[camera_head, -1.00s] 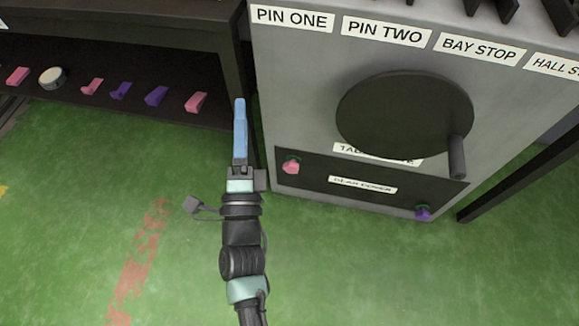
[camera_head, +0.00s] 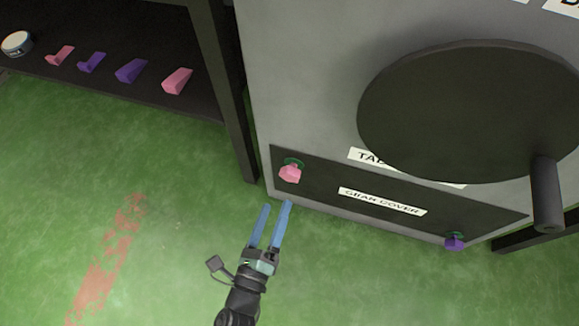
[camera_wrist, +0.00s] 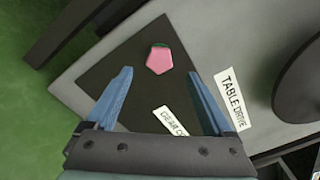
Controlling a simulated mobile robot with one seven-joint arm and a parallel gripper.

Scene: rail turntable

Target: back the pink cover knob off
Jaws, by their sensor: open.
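The pink cover knob (camera_head: 290,173) sits at the upper left corner of the black gear cover plate (camera_head: 330,199), with a green ring behind it. In the wrist view the pink knob (camera_wrist: 159,60) shows ahead of my fingertips, between their lines. A purple knob (camera_head: 454,243) is at the plate's lower right corner. My gripper (camera_head: 275,205) has two blue fingers spread apart with nothing between them. In the head view it is below and slightly left of the pink knob, apart from it. The wrist view also shows the gripper (camera_wrist: 160,80) open.
A large dark wheel with a handle (camera_head: 455,110) juts out above the plate. A dark shelf (camera_head: 190,105) at left holds several pink and purple blocks and a round tin (camera_head: 16,43). A dark post (camera_head: 228,100) stands left of the grey cabinet.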

